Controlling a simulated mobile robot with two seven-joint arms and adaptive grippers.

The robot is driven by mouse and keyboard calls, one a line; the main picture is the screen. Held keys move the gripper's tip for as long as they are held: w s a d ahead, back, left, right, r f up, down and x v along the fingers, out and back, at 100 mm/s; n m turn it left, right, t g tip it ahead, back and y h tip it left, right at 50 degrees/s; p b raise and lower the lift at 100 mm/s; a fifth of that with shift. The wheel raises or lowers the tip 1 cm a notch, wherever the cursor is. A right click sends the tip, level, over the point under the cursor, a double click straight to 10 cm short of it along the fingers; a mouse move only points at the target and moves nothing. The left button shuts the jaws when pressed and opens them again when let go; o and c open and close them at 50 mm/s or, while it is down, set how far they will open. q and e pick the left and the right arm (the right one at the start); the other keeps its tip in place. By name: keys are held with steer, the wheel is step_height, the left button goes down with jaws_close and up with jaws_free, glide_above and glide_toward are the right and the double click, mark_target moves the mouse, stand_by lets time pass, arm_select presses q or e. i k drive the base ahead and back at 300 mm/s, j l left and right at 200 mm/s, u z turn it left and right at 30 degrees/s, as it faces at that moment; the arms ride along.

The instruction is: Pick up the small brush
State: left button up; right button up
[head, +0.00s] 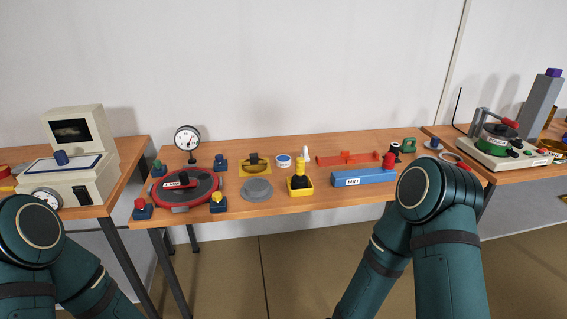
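A small thing with an upright yellow handle and a dark lower part (300,171) stands in a yellow square tray (307,190) near the front middle of the centre table. It looks like the small brush, but it is too small to be certain. Its lower end is partly hidden by the tray's rim. My two arms show in the lower left and lower right, bent at the joints. Neither gripper is in the picture, and nothing is seen touching the brush.
The centre table (240,208) also holds a grey disc (257,190), a round red-rimmed device (186,186), a dial gauge (187,138), a blue block marked MID (364,177) and a red rail (347,158). Side tables carry machines. My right arm overlaps the table's front right.

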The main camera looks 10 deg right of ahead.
mark_target(304, 154)
steer(key=l+u, duration=0.15)
steer(key=u, duration=0.3)
steer(key=i+l+u, duration=0.1)
steer(key=u, duration=0.3)
steer(key=l+u, duration=0.3)
steer(key=l, duration=0.2)
steer(key=l+u, duration=0.25)
steer(key=l, duration=0.25)
steer(key=l+u, duration=0.1)
steer(key=l, duration=0.4)
steer(key=k+l, duration=0.1)
steer(key=l, duration=0.4)
steer(key=l+u, duration=0.15)
steer(key=l, duration=0.3)
steer(key=k+l, duration=0.15)
steer(key=l, duration=0.35)
steer(key=u, duration=0.05)
